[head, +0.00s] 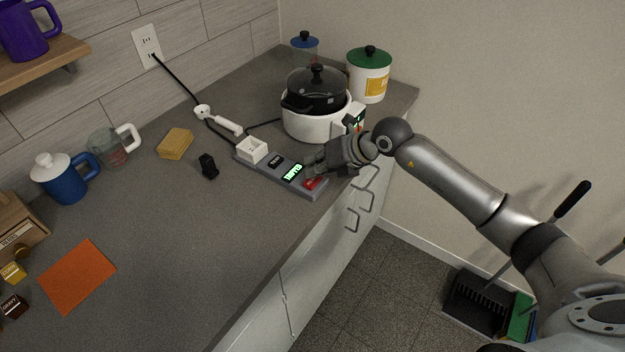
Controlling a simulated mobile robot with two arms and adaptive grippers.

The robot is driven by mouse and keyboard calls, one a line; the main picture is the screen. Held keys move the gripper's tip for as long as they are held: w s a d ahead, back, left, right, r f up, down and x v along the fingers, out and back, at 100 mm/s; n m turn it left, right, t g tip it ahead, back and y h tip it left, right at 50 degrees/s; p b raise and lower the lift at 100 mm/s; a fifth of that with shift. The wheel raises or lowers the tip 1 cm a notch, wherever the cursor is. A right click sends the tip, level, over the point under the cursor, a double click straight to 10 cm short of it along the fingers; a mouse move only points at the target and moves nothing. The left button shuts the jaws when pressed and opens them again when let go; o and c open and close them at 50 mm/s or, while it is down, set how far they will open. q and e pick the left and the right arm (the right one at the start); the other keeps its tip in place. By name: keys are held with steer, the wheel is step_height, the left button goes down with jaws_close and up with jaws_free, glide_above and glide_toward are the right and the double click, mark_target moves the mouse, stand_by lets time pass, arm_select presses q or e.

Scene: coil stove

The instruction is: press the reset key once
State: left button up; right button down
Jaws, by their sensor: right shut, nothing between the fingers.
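A grey power strip (252,165) lies along the counter near its front edge. It carries a white plug block (252,150), a small black part with light lettering (275,160), a lit green display (292,173) that seems to read "TRIPPED", and a red key (313,184) at its right end. I cannot read a label on the red key. My right gripper (311,170) is shut and empty, with its fingertips just above and beside the red key. I cannot tell whether they touch it. My left gripper is out of view.
A white cooker (302,127) with a dark lid stands right behind my right gripper. A black plug (208,166) and a yellow sponge (175,144) lie left of the strip. A cord runs to the wall outlet (147,46). The counter's front middle is clear.

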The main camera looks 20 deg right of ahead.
steer(key=shift+f+b, duration=0.35)
steer(key=shift+f, duration=0.15)
stand_by(0.6)
stand_by(0.3)
steer(key=shift+r+p, duration=0.65)
steer(key=shift+r, duration=0.3)
step_height(320, 180, up, 5)
steer(key=p, duration=0.3)
stand_by(0.6)
